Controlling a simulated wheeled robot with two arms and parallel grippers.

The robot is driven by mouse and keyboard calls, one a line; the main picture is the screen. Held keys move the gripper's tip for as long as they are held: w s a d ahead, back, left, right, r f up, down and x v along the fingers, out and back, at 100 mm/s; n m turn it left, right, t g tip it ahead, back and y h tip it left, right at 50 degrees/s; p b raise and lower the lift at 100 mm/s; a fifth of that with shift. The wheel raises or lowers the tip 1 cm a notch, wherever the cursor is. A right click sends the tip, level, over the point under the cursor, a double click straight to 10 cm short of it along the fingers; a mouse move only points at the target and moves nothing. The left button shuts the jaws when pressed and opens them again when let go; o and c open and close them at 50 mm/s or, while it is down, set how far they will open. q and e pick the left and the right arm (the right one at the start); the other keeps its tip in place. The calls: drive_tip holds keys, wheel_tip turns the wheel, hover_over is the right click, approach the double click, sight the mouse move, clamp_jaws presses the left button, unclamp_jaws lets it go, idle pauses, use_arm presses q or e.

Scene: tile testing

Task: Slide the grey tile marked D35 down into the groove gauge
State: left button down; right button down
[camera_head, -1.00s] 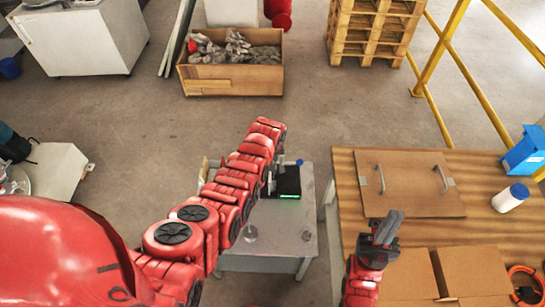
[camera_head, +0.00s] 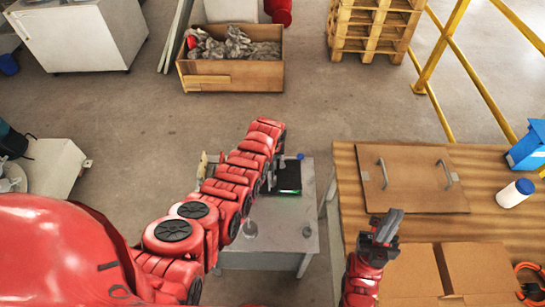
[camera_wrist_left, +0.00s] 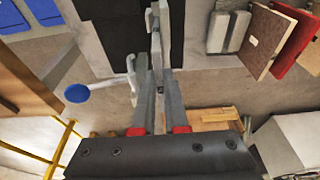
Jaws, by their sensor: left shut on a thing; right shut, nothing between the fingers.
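In the left wrist view my left gripper (camera_wrist_left: 160,88) is shut on a thin, light grey tile (camera_wrist_left: 156,45), seen nearly edge-on. No D35 marking is readable. In the head view my left arm hides this gripper and the tile at the small grey table. I cannot make out the groove gauge for certain, nor whether the tile touches it.
The small grey table (camera_head: 275,238) carries a black device with a green light (camera_head: 289,191). In the left wrist view, a blue disc (camera_wrist_left: 78,93) on a pale lever is at left; brown (camera_wrist_left: 266,40) and red tiles stand at right. The wooden bench (camera_head: 490,228) is right.

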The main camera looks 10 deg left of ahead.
use_arm(q)
drive_tip(key=shift+f+b, duration=0.8)
drive_tip(key=shift+f, duration=0.1)
drive_tip(key=c, duration=0.9)
unclamp_jaws()
drive_tip(key=shift+o, duration=0.2)
drive_tip(key=shift+r, duration=0.15)
drive_tip(key=shift+v, duration=0.75)
drive_tip(key=v, duration=1.5)
drive_tip(key=shift+s+r, duration=0.15)
drive_tip(key=shift+r, duration=0.15)
